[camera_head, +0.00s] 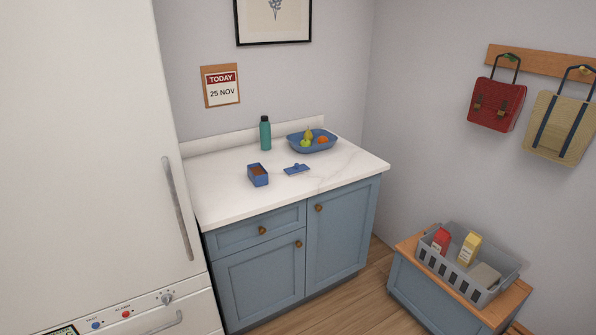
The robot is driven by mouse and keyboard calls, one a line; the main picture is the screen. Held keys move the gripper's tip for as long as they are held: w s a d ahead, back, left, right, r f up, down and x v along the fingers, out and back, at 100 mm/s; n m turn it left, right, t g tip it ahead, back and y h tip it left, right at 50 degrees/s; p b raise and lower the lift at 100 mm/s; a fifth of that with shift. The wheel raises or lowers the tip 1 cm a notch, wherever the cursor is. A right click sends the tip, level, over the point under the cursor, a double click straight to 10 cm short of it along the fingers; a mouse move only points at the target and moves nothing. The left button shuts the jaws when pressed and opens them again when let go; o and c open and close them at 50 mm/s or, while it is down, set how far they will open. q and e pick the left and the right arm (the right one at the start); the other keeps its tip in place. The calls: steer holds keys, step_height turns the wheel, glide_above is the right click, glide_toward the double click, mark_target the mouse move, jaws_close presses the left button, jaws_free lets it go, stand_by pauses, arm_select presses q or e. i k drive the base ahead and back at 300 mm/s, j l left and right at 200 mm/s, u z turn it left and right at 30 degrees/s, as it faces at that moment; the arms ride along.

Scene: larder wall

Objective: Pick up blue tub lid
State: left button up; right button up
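The blue tub lid (297,169) lies flat on the white countertop (225,203), with a small knob on top. The open blue tub (258,176) stands just to its left, with something brown inside. The lid is apart from the tub. Neither of my grippers is in view.
A blue bowl (298,145) with fruit and a teal bottle (265,134) stand behind the lid. A tall white fridge (85,130) rises left of the counter. A grey crate (458,278) with packets sits on a low bench (408,290) at right. The counter's front is clear.

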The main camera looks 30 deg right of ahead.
mark_target(298, 169)
steer(key=i+l+u, duration=0.15)
steer(key=l, duration=0.35)
steer(key=i+l+u, duration=0.15)
steer(key=l, duration=0.35)
steer(key=i+l+u, duration=0.1)
steer(key=l, duration=0.4)
steer(key=i+l+u, duration=0.15)
steer(key=l, duration=0.4)
steer(key=i+l+u, duration=0.15)
steer(key=l, duration=0.4)
steer(key=i+l+u, duration=0.1)
steer(key=l, duration=0.25)
steer(key=i+l, duration=0.1)
steer(key=l, duration=0.25)
steer(key=i+l+u, duration=0.15)
steer(key=l, duration=0.2)
steer(key=i+l+u, duration=0.1)
steer(key=i+l, duration=0.15)
steer(key=l, duration=0.1)
